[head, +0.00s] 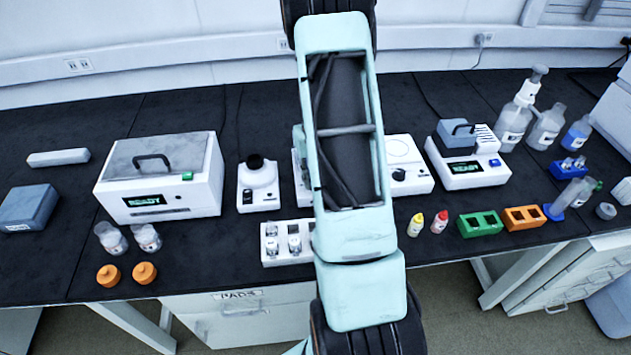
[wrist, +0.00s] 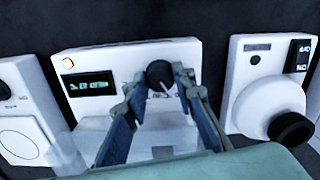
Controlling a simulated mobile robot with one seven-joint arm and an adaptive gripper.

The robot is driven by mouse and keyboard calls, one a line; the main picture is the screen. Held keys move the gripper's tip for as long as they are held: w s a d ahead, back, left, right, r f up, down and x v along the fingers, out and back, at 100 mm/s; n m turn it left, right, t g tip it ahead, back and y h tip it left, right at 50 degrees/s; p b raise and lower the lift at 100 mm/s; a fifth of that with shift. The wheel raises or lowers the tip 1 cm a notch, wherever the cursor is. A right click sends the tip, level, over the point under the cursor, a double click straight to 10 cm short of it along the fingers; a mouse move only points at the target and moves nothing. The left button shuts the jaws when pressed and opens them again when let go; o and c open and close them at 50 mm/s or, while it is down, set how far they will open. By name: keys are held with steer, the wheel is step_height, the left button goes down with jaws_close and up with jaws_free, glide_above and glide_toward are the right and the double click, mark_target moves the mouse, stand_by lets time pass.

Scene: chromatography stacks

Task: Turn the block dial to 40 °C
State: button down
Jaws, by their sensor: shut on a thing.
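The block heater (wrist: 110,67) is a white box in the middle of the wrist view, with a small dark display (wrist: 90,85) whose figures are too small to read. Its black block dial (wrist: 158,72) has a pale pointer line. My gripper (wrist: 161,80) has its two fingers on either side of the dial, shut on it. The dial scale is not readable, so I cannot tell its setting. In the head view my arm hides the gripper, the dial and most of the heater; only a thin strip of white casing shows beside the arm.
In the wrist view, a white device with a black cup (wrist: 290,128) stands close on the right and a white device with a round plate (wrist: 18,138) on the left. In the head view, a rack of vials (head: 285,250) stands at the bench front, partly behind my arm.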

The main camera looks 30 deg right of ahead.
steer(key=m+b, duration=0.1)
steer(key=m, duration=0.4)
steer(key=shift+m, duration=0.3)
steer(key=m, duration=0.5)
stand_by(0.4)
steer(key=c, duration=1.6)
jaws_free()
steer(key=shift+r, duration=0.15)
step_height(320, 180, up, 12)
steer(key=shift+w, duration=0.1)
